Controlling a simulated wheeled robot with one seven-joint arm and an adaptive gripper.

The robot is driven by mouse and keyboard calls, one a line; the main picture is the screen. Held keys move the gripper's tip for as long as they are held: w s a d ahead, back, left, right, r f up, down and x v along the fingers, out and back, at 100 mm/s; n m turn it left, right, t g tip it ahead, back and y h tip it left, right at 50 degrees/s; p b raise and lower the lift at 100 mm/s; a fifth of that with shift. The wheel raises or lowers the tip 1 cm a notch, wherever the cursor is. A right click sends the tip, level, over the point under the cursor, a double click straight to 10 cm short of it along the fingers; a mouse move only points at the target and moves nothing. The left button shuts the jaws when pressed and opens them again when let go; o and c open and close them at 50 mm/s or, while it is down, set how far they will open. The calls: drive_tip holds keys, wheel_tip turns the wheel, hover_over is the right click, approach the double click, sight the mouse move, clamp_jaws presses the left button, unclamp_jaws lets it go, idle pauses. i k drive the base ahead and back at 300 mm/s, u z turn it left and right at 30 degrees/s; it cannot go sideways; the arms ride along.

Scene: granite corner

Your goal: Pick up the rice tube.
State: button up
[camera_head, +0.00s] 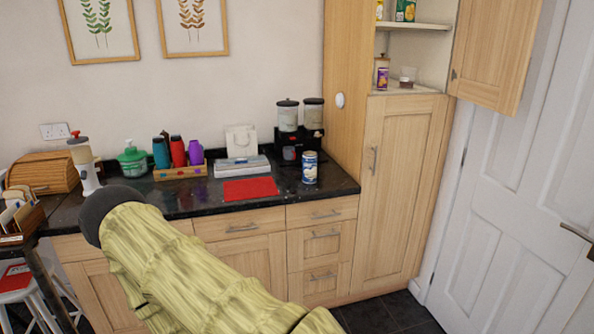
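A blue and white tube (309,167) stands upright on the black granite counter, near its right end. It looks like the rice tube, but its label is too small to read. It stands in front of a black stand with clear dispensers and to the right of a red mat. Nothing touches it from the front. My gripper is not visible. My yellow-green arm fills the lower left and hides part of the counter's front edge and the cabinets below.

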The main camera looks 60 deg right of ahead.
sight(309, 158)
drive_tip(key=i, duration=1.75)
drive_tip(key=z, duration=1.05)
drive_tip(key=i, duration=1)
drive_tip(key=z, duration=1.05)
